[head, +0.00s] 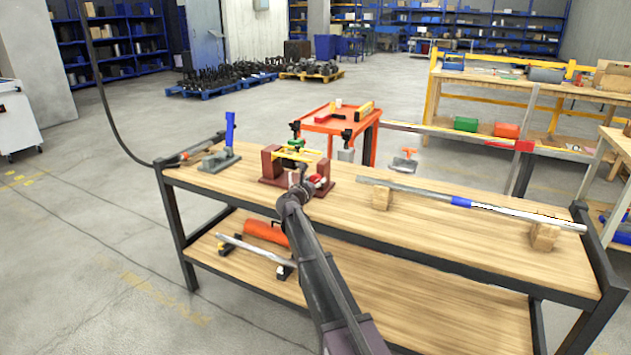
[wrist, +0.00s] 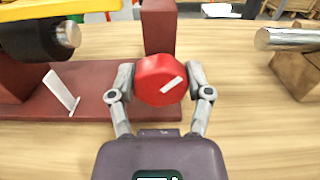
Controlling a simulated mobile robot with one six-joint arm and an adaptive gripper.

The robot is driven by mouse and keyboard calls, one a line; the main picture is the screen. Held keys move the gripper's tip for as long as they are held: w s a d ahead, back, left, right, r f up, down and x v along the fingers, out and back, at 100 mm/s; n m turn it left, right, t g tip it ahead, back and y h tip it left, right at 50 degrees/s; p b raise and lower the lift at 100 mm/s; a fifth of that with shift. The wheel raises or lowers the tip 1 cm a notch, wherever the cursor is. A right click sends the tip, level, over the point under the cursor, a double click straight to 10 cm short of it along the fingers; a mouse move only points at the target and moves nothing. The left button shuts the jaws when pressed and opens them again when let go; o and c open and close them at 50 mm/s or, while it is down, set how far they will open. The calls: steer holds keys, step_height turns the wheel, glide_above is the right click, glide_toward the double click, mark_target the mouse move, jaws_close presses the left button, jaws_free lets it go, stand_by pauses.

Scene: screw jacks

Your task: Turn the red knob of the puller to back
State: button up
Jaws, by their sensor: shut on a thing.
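The red knob (wrist: 160,80) is round, with a white bar mark on its face, and sits between the fingers of my gripper (wrist: 160,82) in the wrist view. The mark slants from lower left to upper right. My gripper is shut on the knob, one finger touching each side. In the head view the red knob (head: 318,180) shows small beside the end of my arm. The puller (head: 270,165) has a dark red base and uprights with yellow and green parts on top. In the wrist view a white lever-like piece (wrist: 61,92) stands left of the knob.
The wooden workbench (head: 400,225) carries a grey device with a blue handle (head: 230,130) at left. A long metal bar (head: 420,193) rests on wooden blocks (head: 546,232) at right. An orange cart (head: 340,122) stands behind. Bare bench top lies in front of the puller.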

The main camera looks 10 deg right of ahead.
steer(key=shift+w, duration=0.15)
steer(key=n, duration=0.6)
steer(key=shift+w+a, duration=0.1)
steer(key=n, duration=0.5)
steer(key=shift+w+n, duration=0.1)
steer(key=shift+n, duration=0.3)
steer(key=n, duration=0.5)
steer(key=shift+f, duration=0.15)
steer(key=n, duration=0.6)
steer(key=shift+f+b, duration=0.1)
steer(key=shift+b, duration=0.25)
steer(key=shift+n, duration=0.3)
steer(key=o, duration=1.1)
steer(key=shift+o, duration=0.2)
